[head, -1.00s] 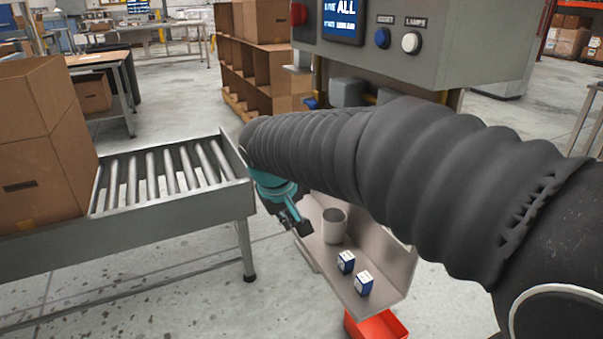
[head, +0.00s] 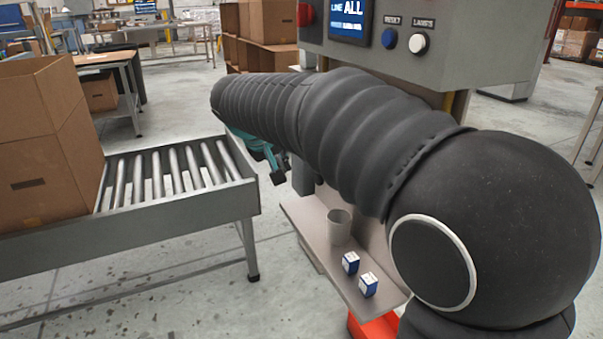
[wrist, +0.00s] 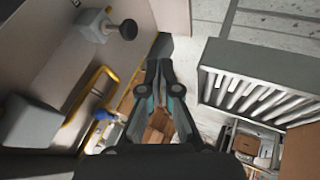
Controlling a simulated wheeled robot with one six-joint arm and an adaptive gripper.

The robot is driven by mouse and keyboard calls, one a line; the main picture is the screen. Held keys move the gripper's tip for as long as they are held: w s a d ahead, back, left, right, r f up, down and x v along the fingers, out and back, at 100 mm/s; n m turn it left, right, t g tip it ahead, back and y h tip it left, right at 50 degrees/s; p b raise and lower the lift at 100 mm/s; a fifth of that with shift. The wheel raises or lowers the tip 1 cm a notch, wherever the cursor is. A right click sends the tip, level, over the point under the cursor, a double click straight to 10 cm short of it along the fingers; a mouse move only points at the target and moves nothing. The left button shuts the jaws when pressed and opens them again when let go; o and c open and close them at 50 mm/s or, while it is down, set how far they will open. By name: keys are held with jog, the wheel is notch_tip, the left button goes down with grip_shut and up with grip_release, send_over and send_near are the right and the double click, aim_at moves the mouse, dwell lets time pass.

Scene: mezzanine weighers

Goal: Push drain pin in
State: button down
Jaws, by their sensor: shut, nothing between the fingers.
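No part is clearly marked as the drain pin. In the wrist view, a black round knob (wrist: 127,30) sticks out on a short stem from a grey block (wrist: 92,24) on the machine's side. A blue knob or handle (wrist: 104,115) sits by a yellow pipe (wrist: 88,98) lower left. Which of them, if either, is the pin I cannot tell. My gripper (wrist: 159,66) is shut and empty, pointing between the machine and the conveyor, apart from both knobs. In the head view my gripper (head: 278,172) shows small beside the machine, and my arm hides much of the machine's lower front.
A roller conveyor (head: 250,197) with a cardboard box (head: 45,150) stands left. A red bin (head: 372,328) is below. The control cabinet (head: 470,55) rises above.

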jog(key=w+d+f, duration=0.6)
jog(key=f, duration=0.1)
jog(key=shift+w+d+f, duration=0.3)
jog(key=shift+w+f, duration=0.05)
jog(key=shift+f, duration=0.05)
dwell(0.3)
